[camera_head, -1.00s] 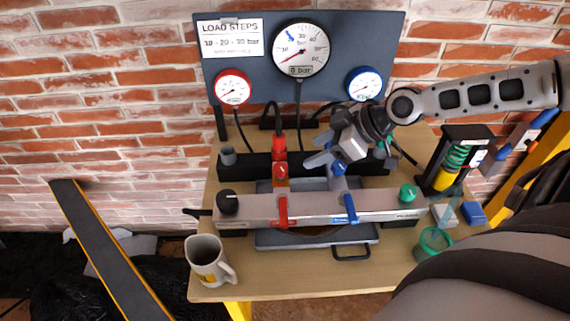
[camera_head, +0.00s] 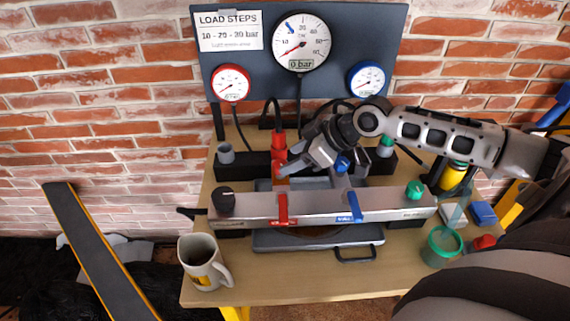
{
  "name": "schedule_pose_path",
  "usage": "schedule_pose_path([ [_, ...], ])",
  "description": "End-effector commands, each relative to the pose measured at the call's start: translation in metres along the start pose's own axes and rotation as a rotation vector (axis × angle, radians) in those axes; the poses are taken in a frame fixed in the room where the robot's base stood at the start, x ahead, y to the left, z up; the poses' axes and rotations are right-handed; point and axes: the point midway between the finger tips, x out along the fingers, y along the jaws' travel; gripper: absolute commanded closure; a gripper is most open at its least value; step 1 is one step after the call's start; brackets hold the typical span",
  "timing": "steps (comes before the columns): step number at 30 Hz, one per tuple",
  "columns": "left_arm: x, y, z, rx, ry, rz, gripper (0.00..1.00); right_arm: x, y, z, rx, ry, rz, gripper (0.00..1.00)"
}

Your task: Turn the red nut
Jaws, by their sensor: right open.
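The red upright fitting (camera_head: 279,145) stands at the back of the bench fixture, left of centre, with a hose running up from it. Its lower red part, where a nut appears to sit, is partly covered by my right gripper (camera_head: 302,172). My right gripper is open, reaching in from the right with its fingers pointing left and down. One fingertip is beside or in front of the red part; I cannot tell if they touch. A blue part (camera_head: 342,163) shows beside the gripper. My left gripper is not in view.
A metal crossbar (camera_head: 320,205) with a red lever (camera_head: 283,208) and a blue lever (camera_head: 355,206) spans the front. A mug (camera_head: 203,263) stands front left, a green cup (camera_head: 441,247) at right. A gauge panel (camera_head: 300,85) rises behind. The front bench is mostly clear.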

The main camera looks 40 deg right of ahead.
Motion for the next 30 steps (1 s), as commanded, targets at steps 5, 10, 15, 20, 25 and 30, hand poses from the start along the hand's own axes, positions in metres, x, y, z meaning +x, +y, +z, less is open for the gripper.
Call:
schedule_pose_path([
  [5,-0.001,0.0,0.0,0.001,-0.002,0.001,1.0,0.024,0.0,-0.002,0.001,0.003,-0.001,0.45],
  [10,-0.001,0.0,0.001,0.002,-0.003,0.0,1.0,0.034,-0.001,-0.001,-0.002,0.0,-0.001,0.45],
  [15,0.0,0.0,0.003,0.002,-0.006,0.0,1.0,0.035,-0.001,-0.001,-0.003,-0.001,-0.001,0.45],
  [20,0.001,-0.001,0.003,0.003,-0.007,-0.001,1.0,0.035,-0.001,-0.001,-0.003,-0.001,-0.001,0.62],
  [25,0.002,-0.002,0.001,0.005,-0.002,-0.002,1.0,0.035,-0.001,-0.001,-0.002,-0.001,-0.001,0.9],
  [30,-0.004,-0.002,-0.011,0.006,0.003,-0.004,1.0,0.032,-0.001,-0.003,0.019,-0.003,0.017,0.9],
])
